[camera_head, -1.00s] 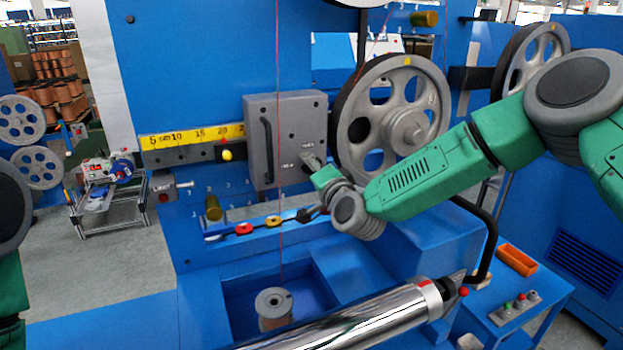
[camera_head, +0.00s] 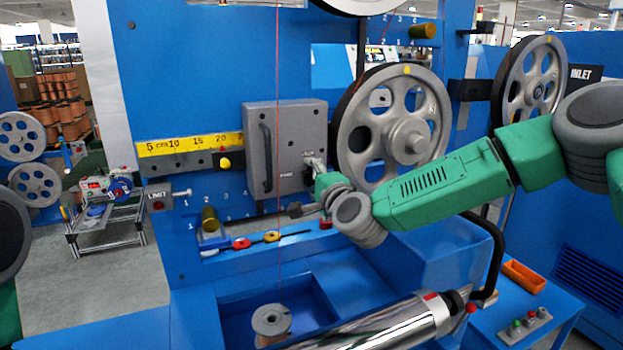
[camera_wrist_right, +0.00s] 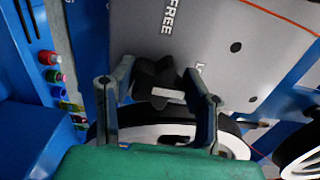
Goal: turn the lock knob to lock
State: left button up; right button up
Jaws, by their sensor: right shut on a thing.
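The lock knob (camera_wrist_right: 156,82) is a black, star-shaped knob on the face of a grey box (camera_head: 285,120). In the right wrist view it sits between the two fingers of my right gripper (camera_wrist_right: 158,78), which are shut on it. The word FREE is printed on the plate near the knob, and another label beside it is partly hidden by a finger. In the head view my right gripper (camera_head: 315,164) reaches the lower right of the box and mostly hides the knob. My left gripper is out of view.
A large grey pulley wheel (camera_head: 392,125) stands just right of the box, close behind my right forearm. A yellow scale (camera_head: 190,145) lies left of the box. A thin red wire runs down past the box to a spool (camera_head: 271,324). A shiny cylinder (camera_head: 385,325) lies below.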

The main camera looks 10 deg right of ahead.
jog(key=shift+f, duration=0.25)
jog(key=o, duration=1.1)
jog(key=shift+o, duration=0.2)
jog(key=shift+w, duration=0.1)
jog(key=shift+s+d+r, duration=0.1)
jog(key=shift+s+d, duration=0.05)
jog(key=shift+s, duration=0.35)
jog(key=s+d, duration=0.2)
jog(key=s, duration=0.8)
jog(key=shift+s, duration=0.35)
jog(key=shift+d+f, duration=0.1)
jog(key=shift+f, duration=0.1)
